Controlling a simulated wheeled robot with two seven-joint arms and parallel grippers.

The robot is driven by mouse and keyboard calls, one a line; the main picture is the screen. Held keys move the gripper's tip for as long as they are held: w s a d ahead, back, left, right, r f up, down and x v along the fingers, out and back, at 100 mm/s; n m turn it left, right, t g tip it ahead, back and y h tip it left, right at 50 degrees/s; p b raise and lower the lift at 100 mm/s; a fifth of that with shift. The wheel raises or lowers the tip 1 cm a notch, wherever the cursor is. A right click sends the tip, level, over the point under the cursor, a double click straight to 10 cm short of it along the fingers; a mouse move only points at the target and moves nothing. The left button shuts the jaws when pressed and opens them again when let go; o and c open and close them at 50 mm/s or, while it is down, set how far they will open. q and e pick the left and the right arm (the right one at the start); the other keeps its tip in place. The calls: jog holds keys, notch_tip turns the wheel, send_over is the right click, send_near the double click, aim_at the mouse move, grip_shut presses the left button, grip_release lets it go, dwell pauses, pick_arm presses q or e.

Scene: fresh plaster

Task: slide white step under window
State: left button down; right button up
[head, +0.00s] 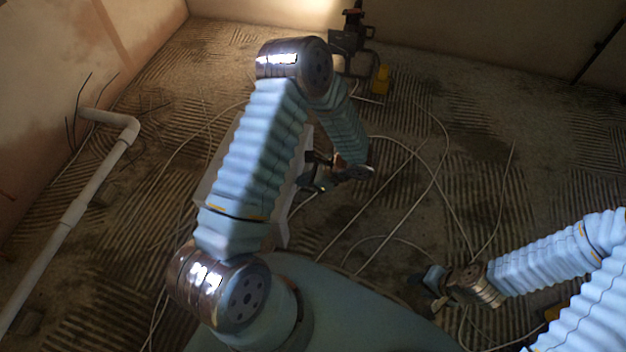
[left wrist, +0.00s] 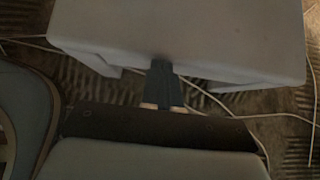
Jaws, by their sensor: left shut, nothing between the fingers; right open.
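The white step (head: 286,218) stands on the floor, mostly hidden behind my left arm in the head view. In the left wrist view the step (left wrist: 185,28) fills the top, with its pale flat top and legs showing. My left gripper (head: 313,178) is at the step's right side in the head view. Its closed fingers (left wrist: 163,82) are empty and reach the step's edge in the left wrist view; I cannot tell if they touch. My right gripper (head: 430,281) is open and empty, low at the right, away from the step. No window shows, only bright light on the far wall.
Thin pale cables (head: 440,160) loop across the ridged floor. A white pipe (head: 90,185) runs along the left wall. Dark equipment (head: 350,45) with a yellow item (head: 380,79) stands near the far wall.

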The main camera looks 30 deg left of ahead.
pick_arm(q)
jog(key=shift+a, duration=0.15)
jog(key=s+a+b, duration=0.2)
jog(key=s+a, duration=0.1)
jog(key=a, duration=0.9)
jog(key=s+a+b, duration=0.2)
jog(key=s+a, duration=0.1)
jog(key=a, duration=0.9)
jog(key=s+a+b, duration=0.2)
jog(key=a, duration=1)
jog(key=shift+s, duration=0.4)
jog(key=shift+d, duration=0.1)
